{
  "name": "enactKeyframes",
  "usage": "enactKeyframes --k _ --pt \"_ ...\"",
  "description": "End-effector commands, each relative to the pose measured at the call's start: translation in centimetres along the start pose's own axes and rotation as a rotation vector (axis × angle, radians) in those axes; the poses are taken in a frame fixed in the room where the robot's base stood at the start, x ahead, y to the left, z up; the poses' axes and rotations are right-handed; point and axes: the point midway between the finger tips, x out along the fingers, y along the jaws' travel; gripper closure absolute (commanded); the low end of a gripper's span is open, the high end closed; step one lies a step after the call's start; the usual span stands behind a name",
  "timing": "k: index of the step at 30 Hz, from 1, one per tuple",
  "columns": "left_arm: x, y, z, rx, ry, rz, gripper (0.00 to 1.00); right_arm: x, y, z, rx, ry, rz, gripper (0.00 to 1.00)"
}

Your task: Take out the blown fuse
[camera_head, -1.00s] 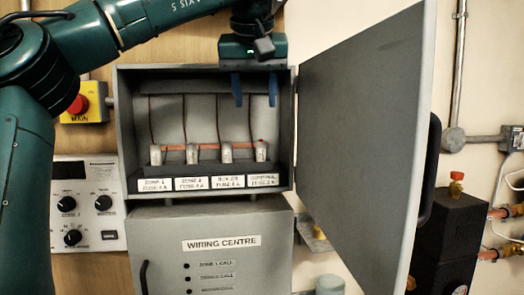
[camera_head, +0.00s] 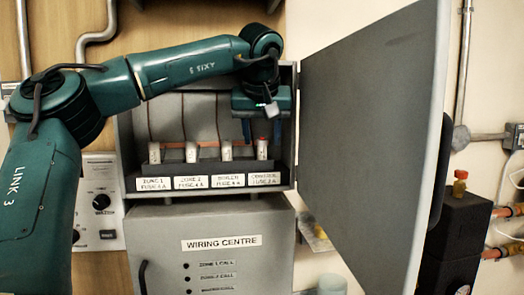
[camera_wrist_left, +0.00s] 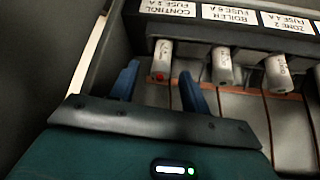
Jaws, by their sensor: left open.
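Several white fuses stand in a row in the open grey box. The rightmost fuse (camera_head: 262,152), above the label CONTROL FUSE 2 A, has a red tip; the others, such as the boiler fuse (camera_head: 225,152), show no red. My left gripper (camera_head: 262,130) is open, its blue fingers pointing down just above the red-tipped fuse. In the left wrist view, the left gripper (camera_wrist_left: 160,75) has a finger on either side of the red-tipped fuse (camera_wrist_left: 163,56), with gaps visible; its exact depth is hard to tell. My right gripper is out of view.
The box's grey door (camera_head: 365,130) stands wide open at the right, close to the gripper. A labelled ledge (camera_head: 210,170) runs along the fuses' front, and dark wires rise behind. The boiler fuse (camera_wrist_left: 222,66) is close beside the right finger. The wiring centre panel (camera_head: 220,270) is below.

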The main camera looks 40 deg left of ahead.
Motion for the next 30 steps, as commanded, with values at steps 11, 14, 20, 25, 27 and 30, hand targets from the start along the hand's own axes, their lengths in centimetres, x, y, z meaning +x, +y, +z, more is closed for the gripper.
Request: enactKeyframes --k 11,14,20,25,27,30 --pt "2.1 -0.1 0.0 -0.002 0.001 0.0 0.54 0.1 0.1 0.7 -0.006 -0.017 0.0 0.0" --pt "2.1 -0.1 0.0 -0.002 0.0 0.0 0.58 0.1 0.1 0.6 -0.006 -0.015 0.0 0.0" --pt "2.0 -0.1 0.0 -0.002 0.0 0.0 0.74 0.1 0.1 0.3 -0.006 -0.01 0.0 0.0" --pt "2.0 -0.1 0.0 -0.002 0.0 0.0 0.88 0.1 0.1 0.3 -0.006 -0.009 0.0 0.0" --pt "2.0 -0.1 0.0 -0.002 0.0 0.0 0.94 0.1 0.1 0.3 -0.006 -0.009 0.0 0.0" --pt "2.0 -0.1 0.0 -0.002 0.0 0.0 1.0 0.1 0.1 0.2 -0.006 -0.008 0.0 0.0"
